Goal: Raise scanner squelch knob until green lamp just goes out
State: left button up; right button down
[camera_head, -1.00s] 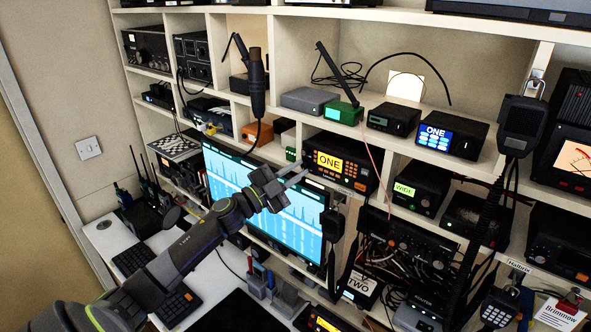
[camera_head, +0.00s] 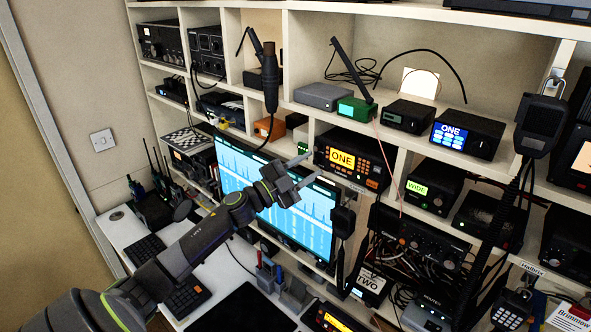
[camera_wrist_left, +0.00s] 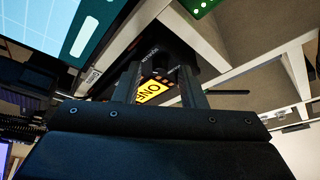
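A black radio with an orange display reading ONE (camera_head: 342,160) sits in a cubby above the right part of the wide monitor. It has small orange keys at its right. In the left wrist view its display (camera_wrist_left: 155,92) shows between the fingers, tilted. My left gripper (camera_head: 310,167) is open and empty, in front of the monitor's upper edge and just left of the radio. Its two fingers also show in the left wrist view (camera_wrist_left: 160,70). My right gripper is not in view.
The monitor (camera_head: 270,200) stands behind my left gripper. A microphone (camera_head: 270,85) hangs above it on a boom. A WIDE-labelled unit (camera_head: 432,188) is at the right.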

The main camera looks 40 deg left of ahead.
aim_at(314, 164)
pick_arm(q)
jog(key=b+v, duration=0.3)
jog(key=shift+s+a+f, duration=0.15)
jog(key=shift+s, duration=0.15)
jog(key=p+v, duration=0.1)
jog(key=v, duration=1.2)
jog(key=shift+s, duration=0.35)
jog(key=shift+a, duration=0.1)
dwell(0.4)
